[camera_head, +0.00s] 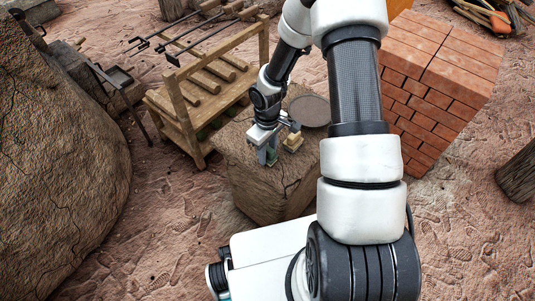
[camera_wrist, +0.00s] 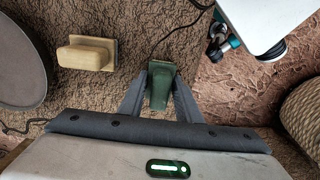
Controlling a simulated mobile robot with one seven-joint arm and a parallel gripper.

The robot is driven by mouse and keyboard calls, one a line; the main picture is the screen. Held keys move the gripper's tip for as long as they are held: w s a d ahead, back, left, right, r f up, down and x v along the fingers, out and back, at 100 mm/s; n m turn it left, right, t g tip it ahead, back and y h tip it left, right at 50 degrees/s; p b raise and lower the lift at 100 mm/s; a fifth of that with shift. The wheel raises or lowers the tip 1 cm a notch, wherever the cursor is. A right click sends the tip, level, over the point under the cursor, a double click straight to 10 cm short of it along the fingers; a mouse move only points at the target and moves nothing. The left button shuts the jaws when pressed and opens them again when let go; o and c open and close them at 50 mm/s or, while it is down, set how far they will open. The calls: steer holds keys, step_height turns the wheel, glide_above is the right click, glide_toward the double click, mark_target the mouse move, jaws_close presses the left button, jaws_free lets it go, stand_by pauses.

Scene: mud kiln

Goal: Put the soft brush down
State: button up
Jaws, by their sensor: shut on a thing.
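My gripper (camera_head: 267,148) is low over the top of a brown block (camera_head: 236,160), near its front edge. In the wrist view, the two fingers of my gripper (camera_wrist: 161,82) are closed around a dark green piece (camera_wrist: 160,72), which I take to be the soft brush. It sits upright between the fingertips, and its lower end is hidden. In the head view, the brush (camera_head: 271,155) shows only as a small greenish shape under the gripper. I cannot tell whether it touches the block.
A tan wooden float (camera_wrist: 86,54) lies on the block close beside the gripper. A round grey dish (camera_head: 309,110) lies behind it. A wooden rack (camera_head: 182,112) stands left of the block, and a brick stack (camera_head: 440,85) right. A large boulder (camera_head: 60,170) fills the left.

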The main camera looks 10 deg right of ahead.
steer(key=shift+f, duration=0.2)
steer(key=o, duration=0.9)
steer(key=shift+r, duration=0.1)
